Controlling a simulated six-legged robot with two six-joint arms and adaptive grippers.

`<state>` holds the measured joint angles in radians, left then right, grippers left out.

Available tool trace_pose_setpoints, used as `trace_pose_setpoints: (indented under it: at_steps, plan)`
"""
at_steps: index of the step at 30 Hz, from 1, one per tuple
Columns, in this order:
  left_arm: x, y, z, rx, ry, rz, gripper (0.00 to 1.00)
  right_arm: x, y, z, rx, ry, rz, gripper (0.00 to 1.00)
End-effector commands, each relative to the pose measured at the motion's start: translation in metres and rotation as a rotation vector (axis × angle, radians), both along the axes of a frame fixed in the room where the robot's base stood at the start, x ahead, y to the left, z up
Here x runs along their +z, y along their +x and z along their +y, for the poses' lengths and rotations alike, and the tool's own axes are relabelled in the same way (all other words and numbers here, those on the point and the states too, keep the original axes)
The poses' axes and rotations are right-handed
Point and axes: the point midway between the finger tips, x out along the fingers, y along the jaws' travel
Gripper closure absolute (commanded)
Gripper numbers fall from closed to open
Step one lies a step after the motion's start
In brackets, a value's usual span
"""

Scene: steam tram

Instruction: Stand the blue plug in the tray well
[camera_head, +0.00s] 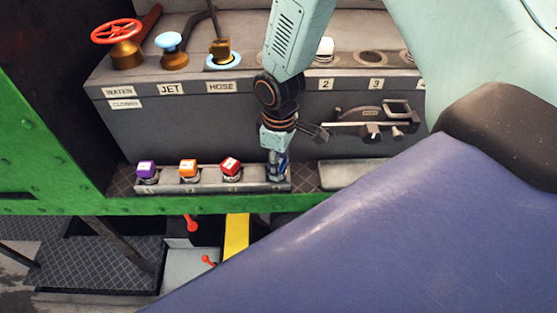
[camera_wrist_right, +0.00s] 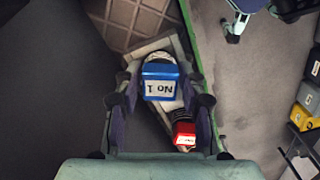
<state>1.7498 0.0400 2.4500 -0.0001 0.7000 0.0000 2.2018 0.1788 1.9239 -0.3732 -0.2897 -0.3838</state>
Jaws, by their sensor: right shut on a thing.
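The blue plug (camera_wrist_right: 160,82), its cap labelled "No 1", sits between the fingers of my right gripper (camera_wrist_right: 161,90) in the wrist view. The right gripper (camera_head: 277,168) is shut on it, over the right end of the grey tray (camera_head: 212,187) in the head view. Only a sliver of the blue plug (camera_head: 284,162) shows there. Purple (camera_head: 147,169), orange (camera_head: 188,169) and red (camera_head: 230,168) plugs stand upright in a row to its left. The red plug (camera_wrist_right: 185,132) also shows in the wrist view. The plug's lower end and the well beneath it are hidden. My left gripper is out of view.
Behind the tray rises a grey console with a red handwheel (camera_head: 117,32), a blue-topped knob (camera_head: 170,45) and sockets along its top. A metal latch (camera_head: 372,120) is fixed to its front, right of my gripper. A green beam (camera_head: 160,205) runs in front.

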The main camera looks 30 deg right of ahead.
Motion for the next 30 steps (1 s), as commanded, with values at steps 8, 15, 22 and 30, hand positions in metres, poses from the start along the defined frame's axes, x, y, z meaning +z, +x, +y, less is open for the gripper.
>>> trace_pose_setpoints:
  at_steps: [8, 15, 22, 30]
  plan:
    - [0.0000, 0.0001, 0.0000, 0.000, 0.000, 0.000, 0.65, -0.0001, 0.0009, 0.0000, 0.000, -0.001, -0.003, 1.00]
    - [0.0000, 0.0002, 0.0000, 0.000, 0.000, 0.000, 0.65, -0.0002, 0.0006, 0.0000, 0.000, 0.000, -0.001, 0.40]
    - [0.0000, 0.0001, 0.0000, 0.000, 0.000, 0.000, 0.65, -0.0004, 0.0003, 0.0001, 0.000, 0.000, -0.001, 0.33]
    - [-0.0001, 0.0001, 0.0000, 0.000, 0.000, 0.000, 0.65, -0.0007, -0.0002, 0.0001, 0.000, 0.000, 0.000, 0.17]
